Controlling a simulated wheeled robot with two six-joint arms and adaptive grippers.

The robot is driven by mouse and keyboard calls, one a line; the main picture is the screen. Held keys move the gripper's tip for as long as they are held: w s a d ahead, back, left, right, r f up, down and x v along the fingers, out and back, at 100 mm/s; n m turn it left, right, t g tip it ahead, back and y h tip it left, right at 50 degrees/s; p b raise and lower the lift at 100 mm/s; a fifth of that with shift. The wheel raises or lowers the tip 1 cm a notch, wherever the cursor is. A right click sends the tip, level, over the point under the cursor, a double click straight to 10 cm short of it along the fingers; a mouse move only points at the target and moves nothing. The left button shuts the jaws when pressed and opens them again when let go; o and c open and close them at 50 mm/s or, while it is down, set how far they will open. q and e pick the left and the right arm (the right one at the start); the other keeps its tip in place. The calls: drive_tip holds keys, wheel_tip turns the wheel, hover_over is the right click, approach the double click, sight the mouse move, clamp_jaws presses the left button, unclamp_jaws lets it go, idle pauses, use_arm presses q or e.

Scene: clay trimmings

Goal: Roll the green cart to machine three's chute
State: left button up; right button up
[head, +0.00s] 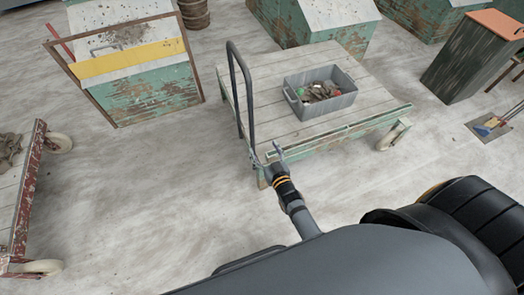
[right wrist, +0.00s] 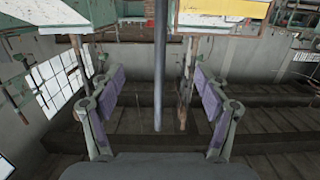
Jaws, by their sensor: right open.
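The green cart (head: 362,133) has a pale plank deck, a worn green frame and pale wheels. It stands in the middle of the head view. Its dark hoop handle (head: 231,58) rises from the left end of the deck. My right gripper (head: 268,156) is open at the lower near post of the handle. In the right wrist view a grey upright bar, apparently the handle post (right wrist: 160,60), lies between the spread fingers (right wrist: 158,98), apart from both pads. My left gripper is out of view. I cannot tell which machine is three, and no chute is clearly visible.
A grey bin (head: 345,103) of scraps sits on the deck. A green machine with a yellow band (head: 130,60) stands left, another green machine (head: 320,22) behind the cart. A red cart (head: 28,190) is at far left. A dark cabinet (head: 465,62) stands right. Floor between carts is clear.

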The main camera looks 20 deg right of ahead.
sight(252, 120)
drive_tip(key=shift+t, duration=0.6)
drive_tip(key=w+r+b, duration=0.1)
drive_tip(key=w, duration=0.2)
drive_tip(key=w+r+b, duration=0.1)
drive_tip(key=w+b, duration=0.1)
drive_tip(key=w, duration=0.2)
drive_tip(key=w+r+b, duration=0.1)
drive_tip(key=w, duration=0.3)
drive_tip(key=shift+w+a+r+b, duration=0.2)
drive_tip(key=shift+a+r+b, duration=0.05)
drive_tip(key=shift+b, duration=0.1)
drive_tip(key=shift+w+r, duration=0.1)
drive_tip(key=shift+w, duration=0.7)
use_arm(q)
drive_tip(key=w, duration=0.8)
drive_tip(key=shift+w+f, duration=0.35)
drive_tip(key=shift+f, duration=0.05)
use_arm(e)
clamp_jaws()
